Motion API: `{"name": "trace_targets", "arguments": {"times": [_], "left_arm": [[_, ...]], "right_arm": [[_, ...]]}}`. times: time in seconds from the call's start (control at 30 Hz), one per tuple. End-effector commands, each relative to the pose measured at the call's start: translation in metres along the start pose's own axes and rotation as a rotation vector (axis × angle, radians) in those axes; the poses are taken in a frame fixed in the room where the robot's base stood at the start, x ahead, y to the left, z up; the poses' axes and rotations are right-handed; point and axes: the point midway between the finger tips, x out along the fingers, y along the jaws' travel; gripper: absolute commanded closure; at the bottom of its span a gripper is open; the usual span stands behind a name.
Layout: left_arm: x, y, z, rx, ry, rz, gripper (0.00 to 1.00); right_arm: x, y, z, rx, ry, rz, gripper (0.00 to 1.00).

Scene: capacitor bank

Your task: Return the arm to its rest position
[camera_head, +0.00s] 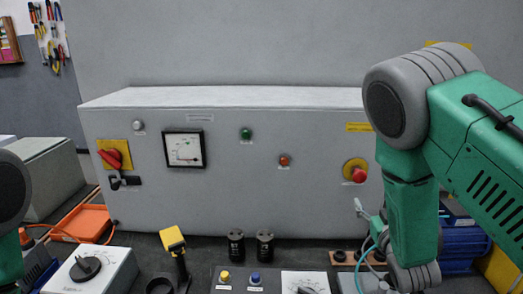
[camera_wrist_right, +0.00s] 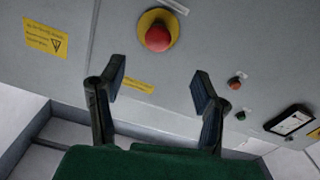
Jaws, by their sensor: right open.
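My right arm (camera_head: 465,140) comes in from the right in the head view and bends down in front of the right end of the grey cabinet (camera_head: 270,185). Its wrist is low at the bottom edge, and the fingers do not show clearly there. In the right wrist view my right gripper (camera_wrist_right: 158,88) is open, with nothing between its two dark fingers. The fingers point toward the cabinet face, near the red emergency button (camera_wrist_right: 158,36), which also shows in the head view (camera_head: 356,172). Only a piece of my left arm (camera_head: 12,190) shows at the left edge; its gripper is out of view.
On the cabinet are a red rotary switch (camera_head: 110,158), a meter (camera_head: 184,149), a green lamp (camera_head: 245,134) and a red lamp (camera_head: 284,160). Two black cylinders (camera_head: 236,246), a yellow-topped tool (camera_head: 173,241), a knob box (camera_head: 90,270) and a blue device (camera_head: 462,240) crowd the bench.

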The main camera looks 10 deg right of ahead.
Motion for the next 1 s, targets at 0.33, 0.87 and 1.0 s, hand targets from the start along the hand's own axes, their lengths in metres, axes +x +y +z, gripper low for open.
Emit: {"name": "trace_targets", "arguments": {"times": [0.33,0.87,1.0], "left_arm": [[0.021,0.0,0.002,-0.001,-0.001,0.0,0.6],[0.049,0.0,0.003,0.0,-0.001,0.0,0.6],[0.051,0.0,0.003,0.0,-0.001,0.0,0.6]], "right_arm": [[-0.089,-0.04,0.15,0.007,-0.505,-0.097,0.42],[-0.348,-0.093,0.292,-0.033,-1.385,-0.358,0.42],[-0.374,-0.095,0.294,-0.041,-1.462,-0.39,0.42]]}}
